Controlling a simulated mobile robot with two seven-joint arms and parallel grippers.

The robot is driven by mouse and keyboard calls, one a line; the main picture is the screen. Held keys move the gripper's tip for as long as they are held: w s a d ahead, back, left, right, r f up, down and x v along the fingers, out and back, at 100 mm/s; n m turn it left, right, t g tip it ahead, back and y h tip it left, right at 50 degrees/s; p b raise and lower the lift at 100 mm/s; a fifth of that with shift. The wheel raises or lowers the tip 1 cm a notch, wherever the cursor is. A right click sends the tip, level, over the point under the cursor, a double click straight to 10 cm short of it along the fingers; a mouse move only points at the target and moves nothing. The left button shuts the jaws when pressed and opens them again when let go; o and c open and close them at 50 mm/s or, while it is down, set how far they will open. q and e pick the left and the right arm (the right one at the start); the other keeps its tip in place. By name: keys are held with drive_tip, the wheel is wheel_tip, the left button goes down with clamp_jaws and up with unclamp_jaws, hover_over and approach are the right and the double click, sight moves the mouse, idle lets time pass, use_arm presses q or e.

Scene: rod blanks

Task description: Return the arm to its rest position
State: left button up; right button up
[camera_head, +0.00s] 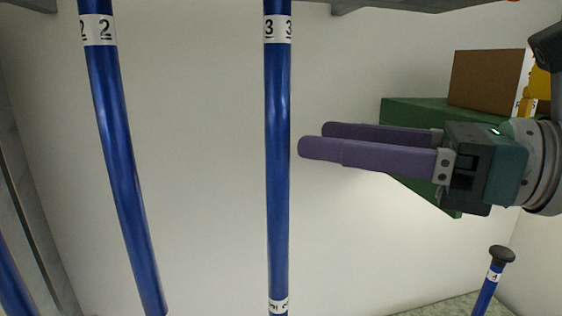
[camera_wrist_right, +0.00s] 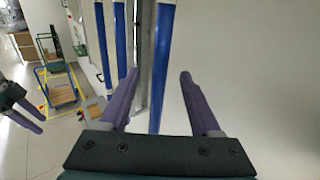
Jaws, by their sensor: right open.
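My right gripper (camera_head: 310,140) comes in from the right in the head view, with two purple fingers pointing left. It is open and empty. Its fingertips are just right of the blue rod labelled 3 (camera_head: 278,180), and a gap shows between them. In the right wrist view the gripper (camera_wrist_right: 153,82) has its fingers spread, with a blue rod (camera_wrist_right: 161,70) seen between them and beyond. My left gripper is not in the head view.
A blue rod labelled 2 (camera_head: 118,150) hangs left of rod 3. A short blue rod with a dark cap (camera_head: 490,285) is at the lower right. A green box (camera_head: 405,110) and a brown box (camera_head: 485,80) are behind my right gripper. A blue cart (camera_wrist_right: 60,92) stands far off.

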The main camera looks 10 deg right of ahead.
drive_tip(key=w+d+r+m+t+h+p, duration=0.15)
drive_tip(key=d+m+t+h, duration=0.35)
drive_tip(key=m, duration=0.7)
drive_tip(key=d+r+m+t+h+p, duration=0.2)
drive_tip(key=d+m+t+h, duration=0.3)
drive_tip(key=m, duration=0.7)
drive_tip(key=s+d+f+m+g+h+p, duration=0.2)
drive_tip(key=s+f+m+g+h, duration=0.4)
drive_tip(key=f+m, duration=0.45)
drive_tip(key=s+a+f+m+g+p, duration=0.1)
drive_tip(key=s+a+f+m+g, duration=0.1)
drive_tip(key=s+m+g, duration=0.3)
drive_tip(key=s+a+f+m+g+y+p, duration=0.1)
drive_tip(key=s+f+m+g, duration=0.4)
drive_tip(key=s, duration=0.6)
drive_tip(key=shift+s+a+g+y, duration=0.3)
drive_tip(key=shift+s+a+g, duration=0.15)
drive_tip(key=shift+a, duration=0.4)
drive_tip(key=shift+w, duration=0.1)
